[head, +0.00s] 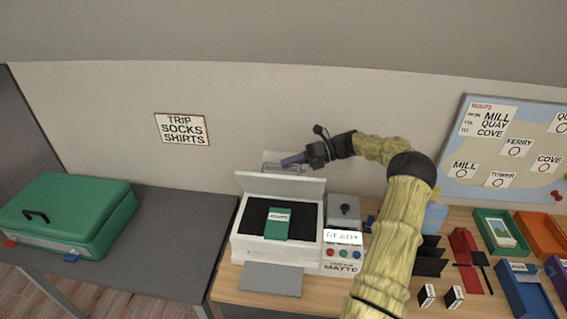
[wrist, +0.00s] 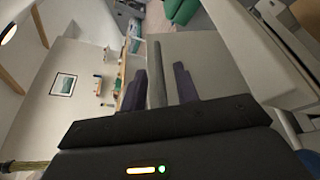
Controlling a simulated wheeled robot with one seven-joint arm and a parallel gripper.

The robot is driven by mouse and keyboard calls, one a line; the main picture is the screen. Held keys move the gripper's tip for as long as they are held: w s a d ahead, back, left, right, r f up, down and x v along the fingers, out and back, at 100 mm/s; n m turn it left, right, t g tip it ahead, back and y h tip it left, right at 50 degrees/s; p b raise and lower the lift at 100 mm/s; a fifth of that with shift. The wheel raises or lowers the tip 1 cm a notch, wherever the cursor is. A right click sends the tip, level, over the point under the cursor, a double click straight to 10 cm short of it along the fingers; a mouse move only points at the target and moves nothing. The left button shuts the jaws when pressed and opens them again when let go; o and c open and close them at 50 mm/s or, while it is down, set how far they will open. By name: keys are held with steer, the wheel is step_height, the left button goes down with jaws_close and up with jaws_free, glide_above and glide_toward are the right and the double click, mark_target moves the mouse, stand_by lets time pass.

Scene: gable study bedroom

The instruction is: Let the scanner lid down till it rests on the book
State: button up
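The white scanner (head: 243,238) stands on the wooden desk, its white lid (head: 281,186) raised at the back. A green book (head: 277,226) with a white label lies on the dark scanner bed. My gripper (head: 290,160) reaches in from the right, above the lid, by a pale frame-like handle (head: 270,156) at its top edge. In the wrist view, the purple fingers of my gripper (wrist: 160,88) are apart, with a grey bar (wrist: 155,75) between them. A gap shows between the bar and the right finger, so it is not clamped. Contact on the left side is unclear.
A green case (head: 70,210) lies on the dark table at left. A grey box with a knob (head: 344,209) stands right of the scanner. The wall is close behind.

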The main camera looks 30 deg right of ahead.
steer(key=shift+x, duration=1.15)
steer(key=shift+c, duration=0.2)
jaws_close()
steer(key=shift+s+d+f, duration=0.1)
